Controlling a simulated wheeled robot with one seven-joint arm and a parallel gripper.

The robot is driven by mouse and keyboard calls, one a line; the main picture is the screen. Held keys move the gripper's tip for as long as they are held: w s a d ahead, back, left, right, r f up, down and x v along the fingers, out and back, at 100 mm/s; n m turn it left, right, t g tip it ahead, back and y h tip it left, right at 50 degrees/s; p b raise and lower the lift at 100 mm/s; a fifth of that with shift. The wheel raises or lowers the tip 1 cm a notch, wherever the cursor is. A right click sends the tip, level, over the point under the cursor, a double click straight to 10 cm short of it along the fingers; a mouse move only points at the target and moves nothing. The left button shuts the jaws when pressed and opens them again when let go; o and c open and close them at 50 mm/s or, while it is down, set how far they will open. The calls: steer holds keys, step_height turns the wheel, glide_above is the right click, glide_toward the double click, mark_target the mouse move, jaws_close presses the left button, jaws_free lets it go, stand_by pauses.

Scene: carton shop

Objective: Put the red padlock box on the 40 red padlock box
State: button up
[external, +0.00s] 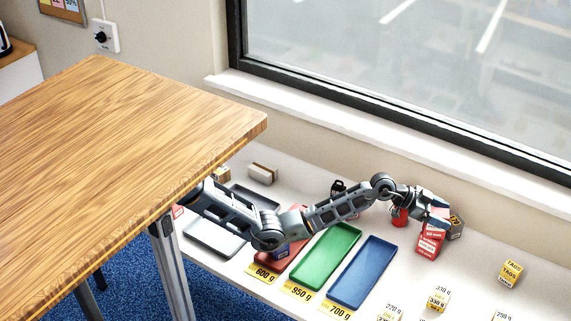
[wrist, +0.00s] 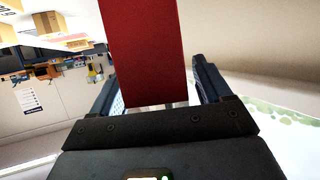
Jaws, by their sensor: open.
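A red box with white print (external: 430,240) stands on the white counter at the right in the external view. It looks like one red box on another, but the print is too small to read and I cannot tell for sure. My gripper (external: 436,212) is just above and behind its top, with the fingers partly hidden. In the wrist view a plain red box face (wrist: 148,50) lies between the spread fingers of my gripper (wrist: 158,85). The jaws are open, and I cannot tell whether a finger touches the box.
Green (external: 325,256) and blue (external: 362,272) trays lie left. A yellow box (external: 510,274) and small labelled boxes (external: 438,299) are at the right front.

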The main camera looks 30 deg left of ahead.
steer(key=p+v, duration=0.7)
steer(key=v, duration=0.4)
steer(key=shift+a+r, duration=0.1)
steer(key=shift+r, duration=0.05)
